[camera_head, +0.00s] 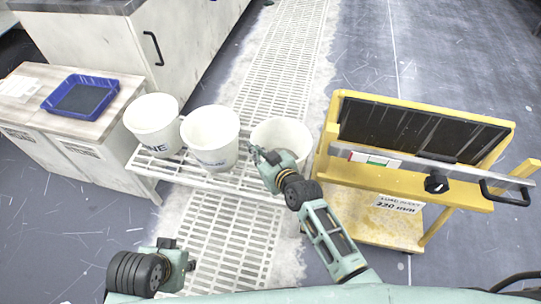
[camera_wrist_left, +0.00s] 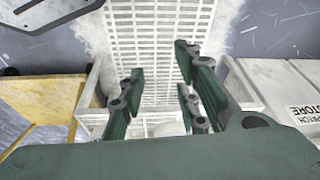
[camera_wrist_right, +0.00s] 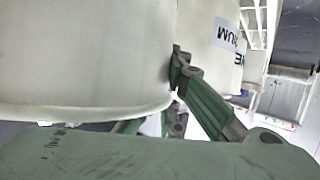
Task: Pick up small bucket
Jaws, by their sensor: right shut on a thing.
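Three white buckets stand in a row on a white slatted rack: a left bucket (camera_head: 152,113) with dark lettering, a middle bucket (camera_head: 210,130) and a right bucket (camera_head: 283,132). My right gripper (camera_head: 263,157) is at the near left side of the right bucket and shut on it. In the right wrist view this bucket (camera_wrist_right: 80,60) fills the upper left, and one green finger (camera_wrist_right: 180,70) shows at its side. The other finger is mostly hidden. My left gripper (camera_wrist_left: 158,80) is open and empty, low at the left in the head view (camera_head: 180,258).
A yellow cart (camera_head: 400,235) with a dark panel and black handle stands close to the right. A low cabinet (camera_head: 75,150) with a blue tray (camera_head: 80,95) is at the left. A white floor grating (camera_head: 285,50) runs beyond the rack.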

